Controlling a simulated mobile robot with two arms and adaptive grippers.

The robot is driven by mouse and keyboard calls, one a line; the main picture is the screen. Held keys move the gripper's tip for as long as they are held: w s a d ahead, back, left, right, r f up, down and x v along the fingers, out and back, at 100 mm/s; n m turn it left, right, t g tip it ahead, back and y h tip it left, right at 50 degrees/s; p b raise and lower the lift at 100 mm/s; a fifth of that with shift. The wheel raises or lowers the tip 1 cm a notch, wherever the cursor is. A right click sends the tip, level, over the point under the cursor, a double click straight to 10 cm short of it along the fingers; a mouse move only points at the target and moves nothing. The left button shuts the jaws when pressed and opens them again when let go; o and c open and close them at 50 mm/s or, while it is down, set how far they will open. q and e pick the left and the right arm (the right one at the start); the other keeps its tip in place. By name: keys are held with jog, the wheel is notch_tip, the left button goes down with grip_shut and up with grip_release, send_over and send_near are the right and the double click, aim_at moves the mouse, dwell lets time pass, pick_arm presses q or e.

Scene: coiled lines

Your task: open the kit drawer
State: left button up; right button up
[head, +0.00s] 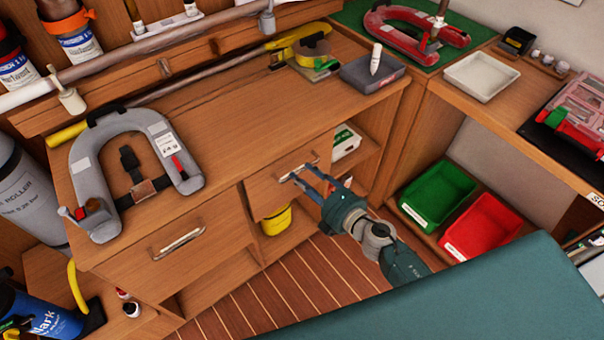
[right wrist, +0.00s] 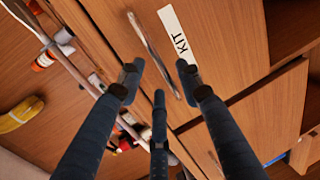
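In the right wrist view the white KIT label (right wrist: 179,36) is beside the handle (right wrist: 150,50). My right gripper (head: 308,180) is at the drawer front with its fingers spread. In the right wrist view the gripper (right wrist: 158,80) has the lower end of the handle between its fingertips; contact cannot be told. My left gripper is not in view.
A second drawer with a handle (head: 178,243) is at the left. A grey life vest (head: 85,180) and a grey box (head: 370,75) are on the bench top. A green bin (head: 437,195) and red bin (head: 482,227) stand at the right. Plank floor (head: 300,275) shows below.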

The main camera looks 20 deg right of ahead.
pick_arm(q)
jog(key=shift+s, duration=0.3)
pick_arm(e)
jog(key=shift+x, duration=0.8)
grip_shut()
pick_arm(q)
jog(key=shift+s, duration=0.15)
pick_arm(e)
jog(key=shift+s+f, duration=0.1)
jog(key=shift+s, duration=0.05)
